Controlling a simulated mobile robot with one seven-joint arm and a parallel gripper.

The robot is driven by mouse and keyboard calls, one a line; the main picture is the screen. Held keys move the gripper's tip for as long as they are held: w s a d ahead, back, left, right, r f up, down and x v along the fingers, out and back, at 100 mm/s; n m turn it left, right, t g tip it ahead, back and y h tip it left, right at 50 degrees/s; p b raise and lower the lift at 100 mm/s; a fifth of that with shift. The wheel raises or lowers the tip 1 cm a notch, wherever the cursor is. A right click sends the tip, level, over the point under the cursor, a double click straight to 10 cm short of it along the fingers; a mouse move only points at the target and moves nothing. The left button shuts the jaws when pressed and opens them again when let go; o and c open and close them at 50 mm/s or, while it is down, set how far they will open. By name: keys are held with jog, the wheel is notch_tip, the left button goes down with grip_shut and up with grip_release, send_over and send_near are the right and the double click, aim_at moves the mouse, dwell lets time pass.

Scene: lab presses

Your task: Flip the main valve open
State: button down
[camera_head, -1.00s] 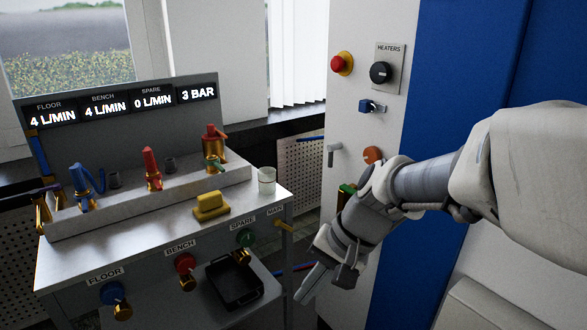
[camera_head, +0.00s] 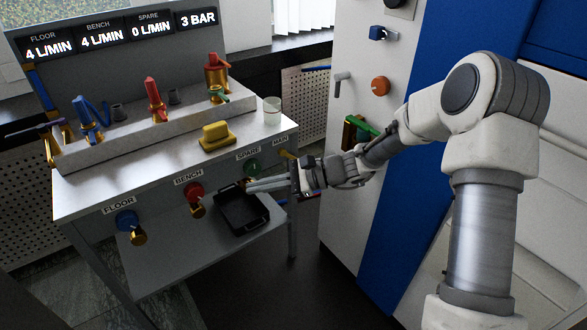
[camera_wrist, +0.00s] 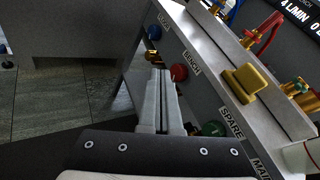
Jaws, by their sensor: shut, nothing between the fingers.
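The MAIN label (camera_head: 280,140) is at the right end of the bench's front edge, with a small yellow lever (camera_head: 288,155) just below it. The lever's exact angle is hard to make out. My gripper (camera_head: 250,187) reaches in from the right, below and left of the yellow lever, in front of the SPARE valve (camera_head: 252,167) and above the black tray. Its fingers are together and empty. In the wrist view my fingers (camera_wrist: 159,74) point along the bench front; the MAIN label (camera_wrist: 261,168) is at the lower right and the lever is not seen.
The bench front also carries the blue FLOOR valve (camera_head: 128,220) and red BENCH valve (camera_head: 193,191). A black tray (camera_head: 243,229) lies on the lower shelf. A glass (camera_head: 272,110) and yellow block (camera_head: 216,136) stand on top. The cabinet with a green-handled fitting (camera_head: 362,127) is at right.

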jog(key=w+d+f+m+t+p, duration=0.1)
jog(key=w+d+f+m+t, duration=0.1)
jog(key=w+f+m+t, duration=0.65)
jog(key=w+d+f+m+t, duration=0.3)
jog(key=w+f+m+t, duration=0.25)
jog(key=m, duration=0.55)
jog(key=w+d+f+m+t+h, duration=0.2)
jog(key=d+f+m+t+h, duration=0.2)
jog(key=f+m, duration=0.3)
jog(key=shift+w+d+f+h+p, duration=0.2)
jog(key=shift+w+f+h+p, duration=0.3)
jog(key=shift+h, duration=0.4)
jog(key=shift+s, duration=0.15)
